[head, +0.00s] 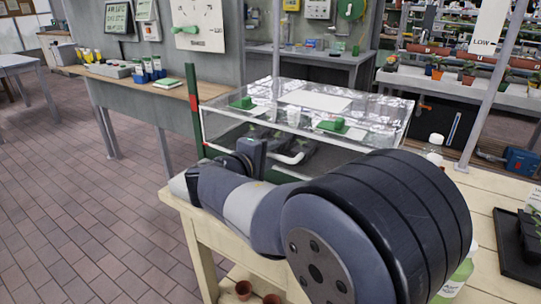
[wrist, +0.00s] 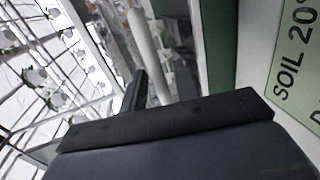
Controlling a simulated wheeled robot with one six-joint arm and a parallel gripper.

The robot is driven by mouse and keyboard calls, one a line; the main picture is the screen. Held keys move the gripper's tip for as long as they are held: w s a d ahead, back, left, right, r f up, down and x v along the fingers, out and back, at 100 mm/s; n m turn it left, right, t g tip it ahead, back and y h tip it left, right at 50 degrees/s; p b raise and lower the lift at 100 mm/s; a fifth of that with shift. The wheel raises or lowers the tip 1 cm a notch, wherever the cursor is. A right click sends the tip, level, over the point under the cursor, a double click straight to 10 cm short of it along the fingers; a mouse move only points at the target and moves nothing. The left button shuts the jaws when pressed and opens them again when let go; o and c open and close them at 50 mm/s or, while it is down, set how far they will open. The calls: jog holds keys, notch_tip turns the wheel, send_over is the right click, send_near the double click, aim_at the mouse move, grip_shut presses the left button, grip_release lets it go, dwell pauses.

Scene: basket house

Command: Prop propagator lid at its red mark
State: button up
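The propagator's clear lid (head: 330,98) has green vents on top and sits over a box on the wooden bench. A white bar handle (head: 289,158) shows at its front, and a white bar also shows in the wrist view (wrist: 143,42). My gripper (head: 256,152) is low in front of the lid, by the handle's left end. In the wrist view a dark finger (wrist: 135,95) is close to the bar. My arm hides the fingertips, and contact is unclear.
A green sign reading SOIL (wrist: 295,75) is close at the right in the wrist view. White bottles (head: 435,143) and a black tray (head: 515,240) stand on the bench (head: 482,215) to the right. Terracotta pots (head: 243,289) are below. The tiled floor at left is clear.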

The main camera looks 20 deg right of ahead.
jog(key=shift+d, duration=0.1)
jog(key=shift+c, duration=0.4)
grip_shut()
